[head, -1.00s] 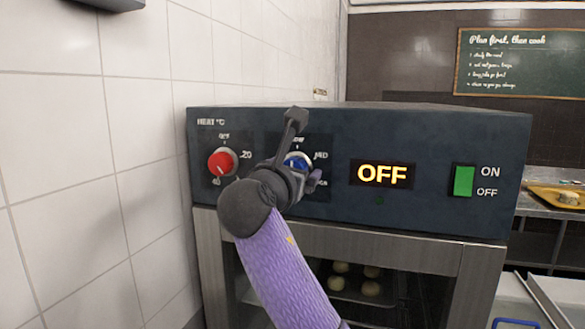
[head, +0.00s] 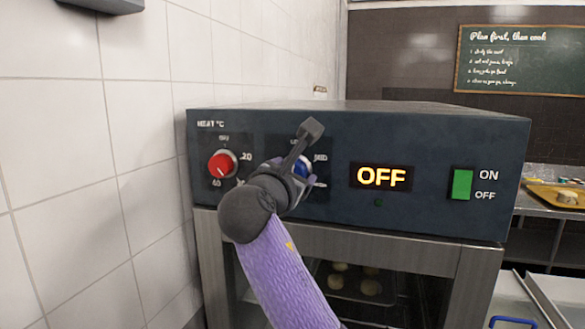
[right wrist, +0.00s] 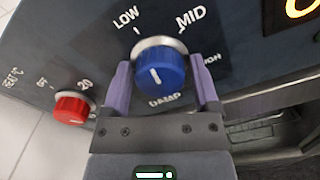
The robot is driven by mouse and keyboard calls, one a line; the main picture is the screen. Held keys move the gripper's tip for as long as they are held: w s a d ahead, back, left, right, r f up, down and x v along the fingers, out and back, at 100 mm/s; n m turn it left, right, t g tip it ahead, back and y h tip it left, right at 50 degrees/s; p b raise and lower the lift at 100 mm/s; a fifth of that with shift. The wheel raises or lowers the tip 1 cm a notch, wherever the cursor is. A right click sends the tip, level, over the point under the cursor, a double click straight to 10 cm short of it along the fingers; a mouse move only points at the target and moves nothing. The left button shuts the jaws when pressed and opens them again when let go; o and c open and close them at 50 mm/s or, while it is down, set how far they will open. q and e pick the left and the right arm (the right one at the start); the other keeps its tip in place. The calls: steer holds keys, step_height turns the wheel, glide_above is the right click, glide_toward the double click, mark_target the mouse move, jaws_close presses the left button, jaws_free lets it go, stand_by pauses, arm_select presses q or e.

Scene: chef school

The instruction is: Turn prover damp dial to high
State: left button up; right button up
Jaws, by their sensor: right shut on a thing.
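The blue damp dial (head: 302,167) is on the dark prover panel (head: 430,130), partly hidden by my right gripper (head: 291,171) in the head view. In the right wrist view the dial (right wrist: 160,68) sits between the two purple fingers of my right gripper (right wrist: 163,84), which is shut on it. LOW, MID and a partly hidden HIGH are printed around it, with DAMP below. A white line shows on the dial's face; which setting it marks is hard to tell. My left gripper is not in view.
A red heat dial (head: 222,163) is close on the left. An orange OFF display (head: 381,176) and a green switch (head: 462,184) are to the right. The prover's glass door (head: 350,285) is below, with dough balls inside. A tiled wall (head: 90,150) stands left.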

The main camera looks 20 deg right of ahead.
steer(key=m+p, duration=0.1)
steer(key=m, duration=0.3)
steer(key=shift+m+p, duration=0.3)
steer(key=m, duration=0.2)
steer(key=shift+m, duration=0.3)
steer(key=m, duration=0.2)
steer(key=shift+m, duration=0.4)
steer(key=m, duration=0.5)
steer(key=shift+f, duration=0.1)
steer(key=m+b, duration=0.1)
steer(key=m, duration=0.5)
steer(key=shift+m+b, duration=0.3)
steer(key=o, duration=1)
